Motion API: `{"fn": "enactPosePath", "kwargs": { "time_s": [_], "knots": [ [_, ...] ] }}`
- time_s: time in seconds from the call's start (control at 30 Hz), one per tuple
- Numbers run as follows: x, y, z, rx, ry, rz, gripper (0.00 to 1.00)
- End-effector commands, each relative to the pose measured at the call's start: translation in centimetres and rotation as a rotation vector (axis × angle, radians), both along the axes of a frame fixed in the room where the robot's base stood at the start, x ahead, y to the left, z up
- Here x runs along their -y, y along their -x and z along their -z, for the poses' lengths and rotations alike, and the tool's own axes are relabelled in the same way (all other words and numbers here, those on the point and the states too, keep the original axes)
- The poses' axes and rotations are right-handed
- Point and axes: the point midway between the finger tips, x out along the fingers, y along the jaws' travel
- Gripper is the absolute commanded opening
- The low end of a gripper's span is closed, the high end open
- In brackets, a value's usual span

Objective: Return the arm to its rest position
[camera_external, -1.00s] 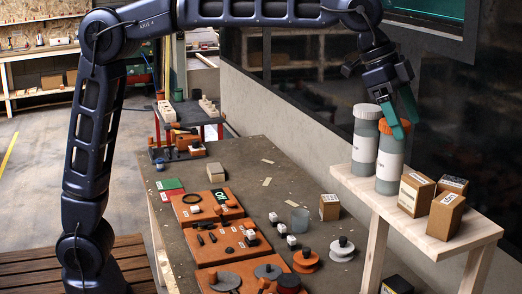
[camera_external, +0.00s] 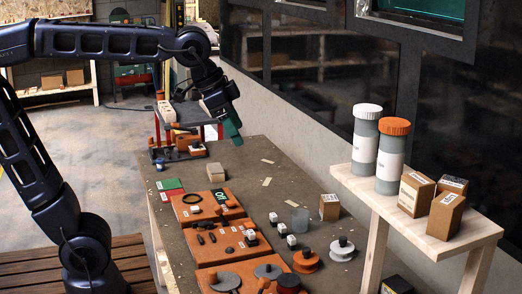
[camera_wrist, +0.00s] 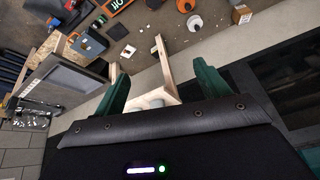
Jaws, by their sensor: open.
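My gripper (camera_external: 232,131) hangs in the air over the far part of the workbench, pointing down, with its green fingers seen nearly edge-on. In the wrist view its two green fingers (camera_wrist: 160,92) stand wide apart with nothing held between them. My dark arm reaches in from the left, its elbow near the left edge of the external view. The gripper is well to the left of the two bottles on the wooden shelf and apart from them.
A white-capped bottle (camera_external: 366,140) and an orange-capped bottle (camera_external: 392,157) stand upright on the wooden shelf (camera_external: 458,236) beside several cardboard boxes (camera_external: 446,214). The workbench (camera_external: 262,182) carries orange boards (camera_external: 206,205), spools and small parts. Open floor (camera_external: 110,150) lies left of the workbench.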

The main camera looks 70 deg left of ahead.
Motion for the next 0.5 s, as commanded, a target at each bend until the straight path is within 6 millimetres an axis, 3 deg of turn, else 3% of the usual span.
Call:
{"fn": "enactPosePath", "kwargs": {
  "time_s": [0.1, 0.3, 0.5],
  "knots": [
    [-2.9, 3.9, 2.8, -0.012, 0.013, -0.08, 0.74],
    [-6.5, 9.8, 7.8, -0.034, 0.043, -0.205, 0.74],
    [-8.3, 13.5, 11.5, -0.052, 0.067, -0.281, 0.74]
  ]
}}
